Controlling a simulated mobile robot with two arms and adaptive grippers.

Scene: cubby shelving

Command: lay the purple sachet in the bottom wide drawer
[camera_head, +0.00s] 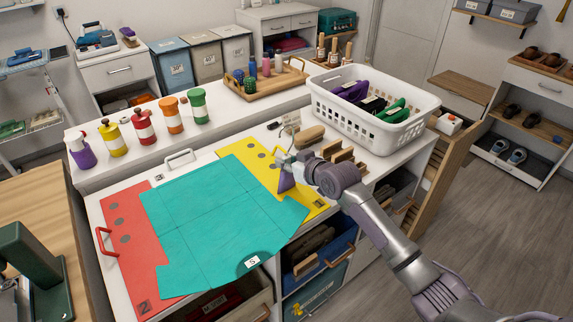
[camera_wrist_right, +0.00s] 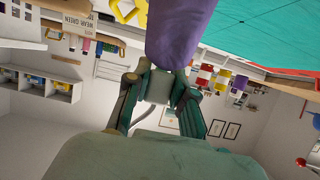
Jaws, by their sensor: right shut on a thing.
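The purple sachet (camera_head: 286,180) hangs from my right gripper (camera_head: 286,161), above the yellow board near the teal sheet's right corner. In the right wrist view the purple sachet (camera_wrist_right: 180,30) fills the top middle, and my right gripper (camera_wrist_right: 160,88) is shut on it. Below the counter's front edge, an open drawer (camera_head: 266,297) with dark red contents shows partly; the counter and teal sheet hide much of it. I cannot tell whether it is the bottom wide drawer. My left gripper is not in view.
A teal sheet (camera_head: 215,215) covers much of the red board (camera_head: 125,225) and the yellow board (camera_head: 262,170). A white basket (camera_head: 395,130) with dark, purple and green items stands at the right. Blue bins (camera_head: 318,262) sit below the counter. Open floor (camera_head: 470,230) lies at the right.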

